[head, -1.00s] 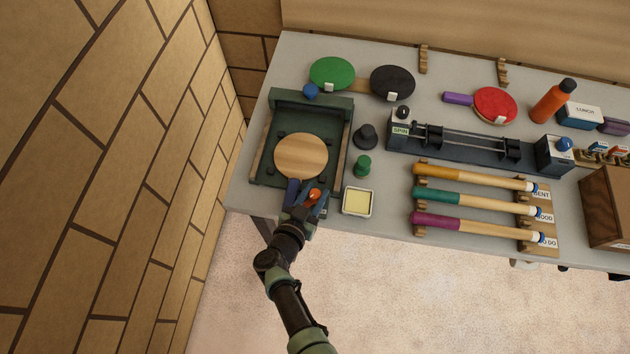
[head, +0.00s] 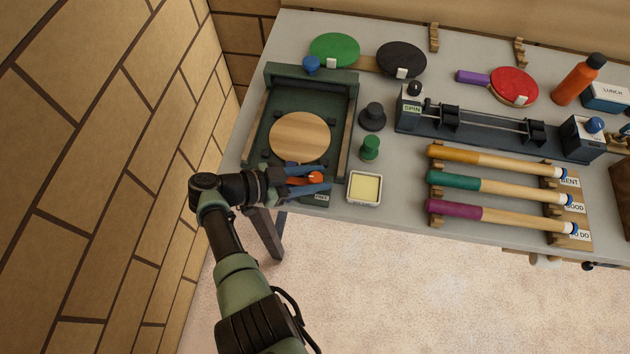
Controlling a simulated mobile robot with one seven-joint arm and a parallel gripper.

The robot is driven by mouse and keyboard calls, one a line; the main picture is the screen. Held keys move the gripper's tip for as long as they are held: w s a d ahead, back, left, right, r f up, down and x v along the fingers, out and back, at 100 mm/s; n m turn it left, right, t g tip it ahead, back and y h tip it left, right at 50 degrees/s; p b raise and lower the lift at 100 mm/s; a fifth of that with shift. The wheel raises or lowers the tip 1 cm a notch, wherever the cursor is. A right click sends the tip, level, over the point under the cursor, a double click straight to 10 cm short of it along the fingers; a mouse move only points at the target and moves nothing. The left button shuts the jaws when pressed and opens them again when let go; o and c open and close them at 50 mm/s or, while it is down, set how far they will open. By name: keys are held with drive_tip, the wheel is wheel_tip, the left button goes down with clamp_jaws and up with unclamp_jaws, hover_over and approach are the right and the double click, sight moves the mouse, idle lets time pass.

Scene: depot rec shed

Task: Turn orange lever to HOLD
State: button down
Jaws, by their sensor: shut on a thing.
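The orange lever (head: 304,181) is on the front edge of a dark green press frame (head: 352,120) at the left end of the bench. It points to the right in the head view. My gripper (head: 322,180) reaches in from the left, with one blue finger on the far side of the lever and one on the near side, shut on it. A small label reading FREE (head: 321,197) shows just in front of the fingers. No HOLD label can be made out. A round wooden paddle blank (head: 300,136) lies inside the frame.
A tray of yellow wax (head: 365,189) stands close to the right of my gripper, with a green knob piece (head: 370,148) and a black one (head: 373,117) behind it. A rack of wooden handles (head: 500,188) is farther right. A brick wall (head: 110,150) is to the left.

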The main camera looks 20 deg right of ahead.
drive_tip(key=shift+d+m+g+b, duration=0.1)
drive_tip(key=shift+m+g+b, duration=0.25)
drive_tip(key=shift+m+g, duration=0.05)
drive_tip(key=c, duration=0.5)
unclamp_jaws()
drive_tip(key=b+v, duration=0.2)
drive_tip(key=v, duration=1.1)
